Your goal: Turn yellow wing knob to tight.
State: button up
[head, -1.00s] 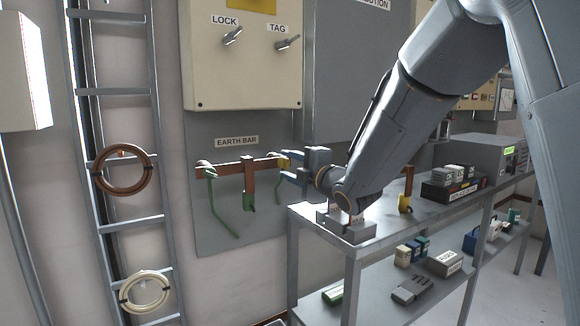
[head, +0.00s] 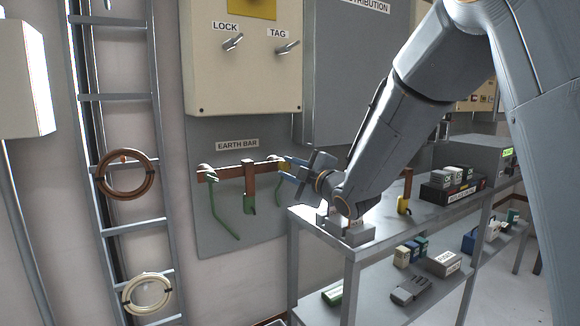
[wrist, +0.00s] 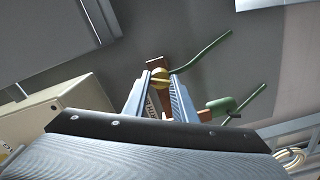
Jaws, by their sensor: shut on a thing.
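The yellow wing knob (wrist: 159,76) sits on the copper earth bar, between my fingertips in the wrist view. My gripper (wrist: 158,82) is shut on it. In the head view my gripper (head: 285,165) reaches the right end of the copper bar (head: 232,167), and only a bit of yellow shows there. The bar is mounted on a grey panel under the EARTH BAR label (head: 237,145). A green cable (wrist: 208,50) runs from beside the knob. Any tight marking is not visible.
A metal shelf (head: 365,248) with boxes stands close below my arm. A cream cabinet (head: 240,80) with LOCK and TAG switches is above. A ladder (head: 120,229) is at left.

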jog(key=m+p, duration=0.2)
jog(key=m, duration=0.2)
jog(key=shift+m, duration=0.3)
jog(key=m+p, duration=0.2)
jog(key=m, duration=0.2)
jog(key=shift+m, duration=0.3)
jog(key=m+p, duration=0.3)
jog(key=m, duration=0.1)
jog(key=shift+m, duration=0.3)
jog(key=m+p, duration=0.2)
jog(key=m, duration=0.2)
jog(key=shift+m, duration=0.4)
jog(key=o, duration=1)
jog(key=shift+v, duration=3.85)
